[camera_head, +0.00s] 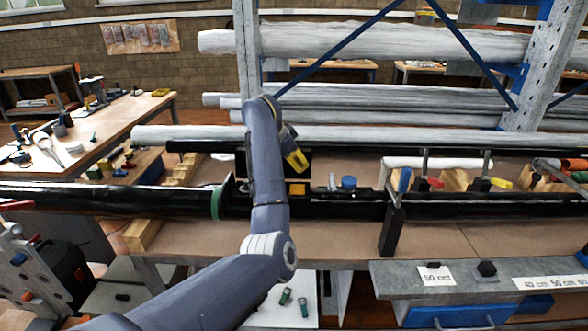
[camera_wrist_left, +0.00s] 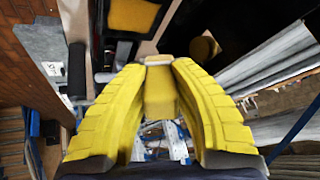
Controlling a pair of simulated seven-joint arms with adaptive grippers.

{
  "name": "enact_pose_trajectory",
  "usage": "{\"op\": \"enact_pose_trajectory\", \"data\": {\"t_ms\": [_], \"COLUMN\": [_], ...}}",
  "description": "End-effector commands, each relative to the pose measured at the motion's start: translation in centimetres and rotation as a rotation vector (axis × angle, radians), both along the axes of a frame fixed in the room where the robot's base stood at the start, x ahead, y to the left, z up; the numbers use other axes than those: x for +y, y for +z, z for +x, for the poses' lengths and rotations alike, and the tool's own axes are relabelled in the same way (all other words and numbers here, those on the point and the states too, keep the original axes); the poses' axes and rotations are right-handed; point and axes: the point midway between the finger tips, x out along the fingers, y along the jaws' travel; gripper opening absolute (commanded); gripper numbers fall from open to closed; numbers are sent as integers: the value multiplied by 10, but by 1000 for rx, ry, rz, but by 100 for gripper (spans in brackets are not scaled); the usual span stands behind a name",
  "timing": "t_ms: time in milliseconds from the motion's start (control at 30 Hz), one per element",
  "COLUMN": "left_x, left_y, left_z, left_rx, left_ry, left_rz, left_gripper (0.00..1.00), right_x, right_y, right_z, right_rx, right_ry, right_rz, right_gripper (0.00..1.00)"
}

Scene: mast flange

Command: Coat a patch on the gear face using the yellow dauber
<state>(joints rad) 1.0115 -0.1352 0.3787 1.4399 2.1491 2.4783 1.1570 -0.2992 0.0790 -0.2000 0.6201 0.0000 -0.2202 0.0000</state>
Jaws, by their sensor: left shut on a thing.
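My left gripper (camera_head: 297,160) has yellow fingers and hangs above the black fixture on the bench. In the left wrist view its fingers (camera_wrist_left: 160,75) are closed around a yellow block-like piece, the yellow dauber (camera_wrist_left: 160,95). The dauber's far end cannot be made out. A black housing (camera_head: 265,163) stands behind my left arm, with a yellow square (camera_head: 297,189) low beside it. A yellow area in a black frame (camera_wrist_left: 133,14) shows at the top of the wrist view. I cannot pick out the gear face for sure. My right gripper is not in view.
A long black tube (camera_head: 110,199) with a green ring (camera_head: 215,203) lies along the bench (camera_head: 330,238). A black upright clamp (camera_head: 392,225) stands to the right. A blue round cap (camera_head: 348,182) sits on the fixture. Grey pipes (camera_head: 370,40) fill the rack behind.

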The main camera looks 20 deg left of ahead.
Motion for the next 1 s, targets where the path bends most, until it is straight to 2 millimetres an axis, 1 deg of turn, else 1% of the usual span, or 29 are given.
{"op": "enact_pose_trajectory", "data": {"t_ms": [33, 200, 300, 1000], "left_x": [-2, -9, -11, -11], "left_y": [6, 20, 24, 24], "left_z": [1, 3, 3, 3], "left_rx": [-2, -1, 1, 1], "left_ry": [-3, -10, -14, -14], "left_rz": [1, 0, 0, 1], "left_gripper": [0, 0, 0, 0], "right_x": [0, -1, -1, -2], "right_y": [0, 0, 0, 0], "right_z": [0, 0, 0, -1], "right_rx": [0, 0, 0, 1], "right_ry": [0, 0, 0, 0], "right_rz": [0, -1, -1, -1], "right_gripper": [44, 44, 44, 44]}}
